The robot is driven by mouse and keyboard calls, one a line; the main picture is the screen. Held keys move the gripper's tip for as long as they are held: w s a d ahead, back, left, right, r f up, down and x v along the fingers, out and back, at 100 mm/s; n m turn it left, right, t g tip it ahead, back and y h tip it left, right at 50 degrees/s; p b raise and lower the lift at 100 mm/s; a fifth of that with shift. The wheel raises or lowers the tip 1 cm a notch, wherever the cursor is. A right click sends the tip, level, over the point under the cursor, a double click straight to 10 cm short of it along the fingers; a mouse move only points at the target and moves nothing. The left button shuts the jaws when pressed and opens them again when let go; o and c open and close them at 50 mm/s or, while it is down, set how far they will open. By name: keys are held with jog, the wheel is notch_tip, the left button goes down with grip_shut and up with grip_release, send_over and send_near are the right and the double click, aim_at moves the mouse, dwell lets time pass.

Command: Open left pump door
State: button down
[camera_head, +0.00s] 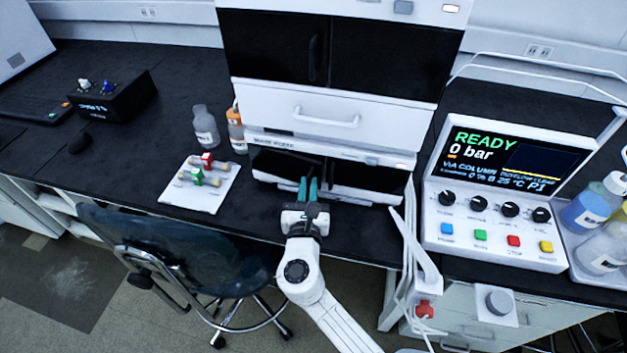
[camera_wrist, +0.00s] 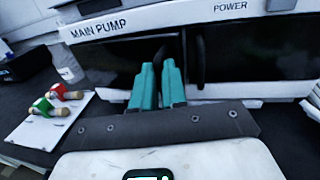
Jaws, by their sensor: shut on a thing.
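The main pump is the lowest unit of the white stack, with its label MAIN PUMP (camera_wrist: 97,28) above two dark doors. The left pump door (camera_head: 283,162) is a dark panel, also seen in the wrist view (camera_wrist: 110,60). My gripper (camera_head: 308,182) is at the right edge of this door. In the wrist view its two teal fingers (camera_wrist: 158,68) are close together, shut on the left door's handle, which they mostly hide. I cannot tell whether the door stands ajar. The right pump door (camera_wrist: 245,55) has a dark vertical handle (camera_wrist: 200,60) just right of the fingers.
A chair (camera_head: 185,250) stands before the bench at left. A control panel (camera_head: 495,205) reading READY is at right, with white cables (camera_head: 408,255) between.

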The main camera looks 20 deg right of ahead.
jog(key=s+a, duration=0.2)
jog(key=a, duration=0.8)
jog(key=shift+a+r, duration=0.15)
jog(key=shift+r, duration=0.05)
jog(key=shift+w+d, duration=0.15)
jog(key=shift+d, duration=0.35)
jog(key=c, duration=0.9)
grip_release()
jog(key=shift+w+a+f, duration=0.15)
jog(key=shift+w+f, duration=0.05)
jog(key=shift+w, duration=0.1)
jog(key=shift+s+a+r, duration=0.1)
jog(key=shift+s+a, duration=0.05)
jog(key=shift+a, duration=0.1)
jog(key=shift+c, duration=0.2)
jog(key=shift+s+a+r, duration=0.1)
jog(key=shift+c, duration=0.8)
